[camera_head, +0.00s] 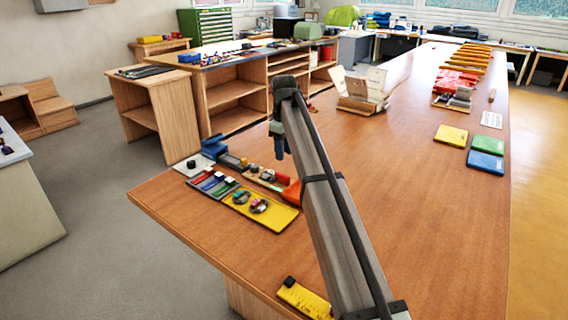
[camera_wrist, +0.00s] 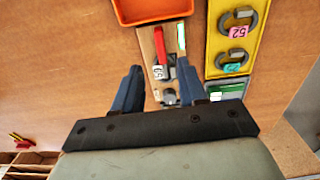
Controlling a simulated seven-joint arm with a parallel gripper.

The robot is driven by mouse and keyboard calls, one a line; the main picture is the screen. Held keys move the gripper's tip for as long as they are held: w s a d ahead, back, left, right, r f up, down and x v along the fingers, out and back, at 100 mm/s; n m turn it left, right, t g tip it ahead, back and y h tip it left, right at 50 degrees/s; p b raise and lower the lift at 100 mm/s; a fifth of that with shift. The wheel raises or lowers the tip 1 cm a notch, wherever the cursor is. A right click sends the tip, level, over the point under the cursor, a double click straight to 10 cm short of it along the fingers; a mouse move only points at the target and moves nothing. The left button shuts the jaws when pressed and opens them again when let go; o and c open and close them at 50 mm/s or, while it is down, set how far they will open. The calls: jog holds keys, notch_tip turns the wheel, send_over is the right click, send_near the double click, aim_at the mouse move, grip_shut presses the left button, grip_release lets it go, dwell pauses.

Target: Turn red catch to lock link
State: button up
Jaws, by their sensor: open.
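In the head view my gripper (camera_head: 280,157) hangs over the bench near the board, and the red catch is small there (camera_head: 281,177).
An orange tray (camera_wrist: 182,16) lies just beyond the board. A yellow tray (camera_wrist: 216,48) with two tagged grey rings lies to its right. In the head view, a grey tray (camera_head: 191,184) with coloured pieces and a blue object (camera_head: 214,148) stand left. The bench's middle is clear.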

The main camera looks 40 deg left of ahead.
jog(key=shift+r, duration=2.5)
